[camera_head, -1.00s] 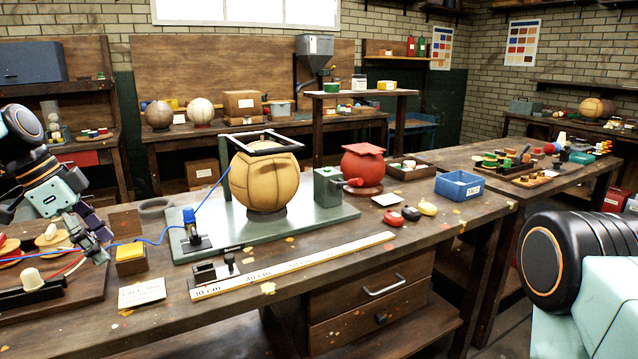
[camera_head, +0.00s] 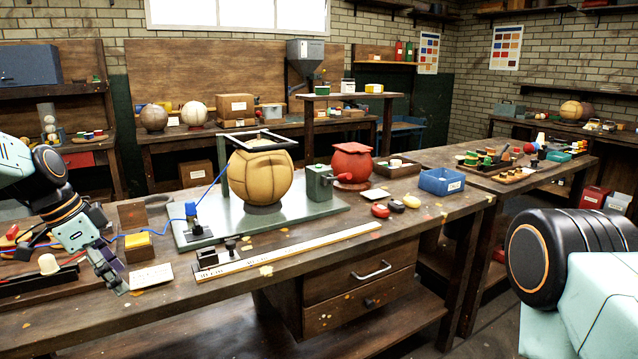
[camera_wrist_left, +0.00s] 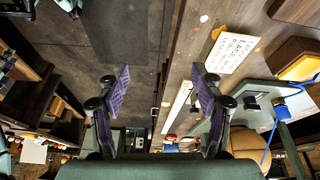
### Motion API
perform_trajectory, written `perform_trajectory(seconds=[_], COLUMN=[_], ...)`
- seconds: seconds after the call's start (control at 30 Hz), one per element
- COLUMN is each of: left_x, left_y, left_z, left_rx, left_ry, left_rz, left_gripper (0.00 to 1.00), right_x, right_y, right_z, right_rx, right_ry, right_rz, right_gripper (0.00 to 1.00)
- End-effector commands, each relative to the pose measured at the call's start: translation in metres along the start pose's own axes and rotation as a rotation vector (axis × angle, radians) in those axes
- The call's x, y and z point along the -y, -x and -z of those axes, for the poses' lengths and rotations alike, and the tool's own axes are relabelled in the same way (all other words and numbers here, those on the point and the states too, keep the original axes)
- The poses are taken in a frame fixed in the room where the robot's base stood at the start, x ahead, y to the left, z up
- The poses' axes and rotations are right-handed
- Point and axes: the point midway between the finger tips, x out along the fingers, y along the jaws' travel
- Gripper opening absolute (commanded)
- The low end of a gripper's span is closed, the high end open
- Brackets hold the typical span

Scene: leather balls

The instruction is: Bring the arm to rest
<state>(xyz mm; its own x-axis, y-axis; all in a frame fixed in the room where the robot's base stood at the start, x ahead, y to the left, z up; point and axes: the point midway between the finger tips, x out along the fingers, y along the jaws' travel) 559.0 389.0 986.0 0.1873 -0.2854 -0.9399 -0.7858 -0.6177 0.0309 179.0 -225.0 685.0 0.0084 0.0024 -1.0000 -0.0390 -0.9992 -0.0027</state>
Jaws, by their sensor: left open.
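My left arm comes in from the left in the head view. Its left gripper (camera_head: 112,272) hangs at the front left edge of the workbench (camera_head: 400,216), near a small white card (camera_head: 150,276). In the left wrist view the two purple fingers (camera_wrist_left: 158,92) stand wide apart with nothing between them. The floor and the bench's front edge show beyond them. The card (camera_wrist_left: 232,50) lies to the right of the fingers in that view. On my right side only a dark joint and a pale arm link show; the right gripper is out of the picture.
A tan leather ball (camera_head: 260,178) sits in a frame on a green plate. A blue cable (camera_head: 160,238) runs near the gripper. Open floor lies before the bench.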

Motion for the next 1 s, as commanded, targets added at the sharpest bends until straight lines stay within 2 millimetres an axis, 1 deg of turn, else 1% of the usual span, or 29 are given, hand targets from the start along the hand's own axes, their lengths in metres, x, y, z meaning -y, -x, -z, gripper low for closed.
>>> perform_trajectory(seconds=[0.03,0.17,0.2,0.27,0.3,0.37,0.4,0.47,0.5,0.57,0.6,0.67,0.7,0.77,0.8,0.9,1.0], left_x=[-0.007,-0.025,-0.034,-0.049,-0.062,-0.085,-0.101,-0.127,-0.146,-0.175,-0.195,-0.225,-0.245,-0.276,-0.295,-0.336,-0.365], left_y=[-0.019,-0.065,-0.082,-0.109,-0.129,-0.16,-0.179,-0.204,-0.22,-0.24,-0.251,-0.263,-0.27,-0.276,-0.278,-0.275,-0.269], left_z=[-0.001,-0.005,-0.008,-0.014,-0.02,-0.031,-0.039,-0.053,-0.064,-0.081,-0.092,-0.111,-0.124,-0.142,-0.154,-0.18,-0.198], left_rx=[0.017,0.052,0.065,0.085,0.101,0.126,0.142,0.163,0.177,0.198,0.21,0.23,0.24,0.257,0.267,0.285,0.293], left_ry=[0.023,0.102,0.132,0.18,0.219,0.279,0.322,0.386,0.427,0.49,0.531,0.591,0.63,0.69,0.726,0.81,0.872], left_rz=[-0.006,0.001,0.004,0.009,0.013,0.02,0.026,0.039,0.046,0.059,0.069,0.082,0.092,0.107,0.118,0.143,0.164], left_gripper=[0.66,0.66,0.66,0.66,0.66,0.66,0.66,0.66,0.66,0.66,0.66,0.66,0.66,0.66,0.66,0.66,0.66], right_x=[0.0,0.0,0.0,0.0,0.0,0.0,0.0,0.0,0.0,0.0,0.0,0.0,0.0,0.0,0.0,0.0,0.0], right_y=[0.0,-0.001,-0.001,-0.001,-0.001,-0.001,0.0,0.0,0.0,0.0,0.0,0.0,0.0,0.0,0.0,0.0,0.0], right_z=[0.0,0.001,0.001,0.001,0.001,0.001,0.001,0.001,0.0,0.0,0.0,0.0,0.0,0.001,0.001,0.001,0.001], right_rx=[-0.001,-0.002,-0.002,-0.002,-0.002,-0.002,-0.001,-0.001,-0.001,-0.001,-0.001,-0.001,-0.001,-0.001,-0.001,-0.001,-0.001], right_ry=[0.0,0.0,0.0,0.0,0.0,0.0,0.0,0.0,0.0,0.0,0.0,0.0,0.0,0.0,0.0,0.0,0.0], right_rz=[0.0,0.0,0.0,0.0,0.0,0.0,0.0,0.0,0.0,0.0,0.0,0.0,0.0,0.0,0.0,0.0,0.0], right_gripper=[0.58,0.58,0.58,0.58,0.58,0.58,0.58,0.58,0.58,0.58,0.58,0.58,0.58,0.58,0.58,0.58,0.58])
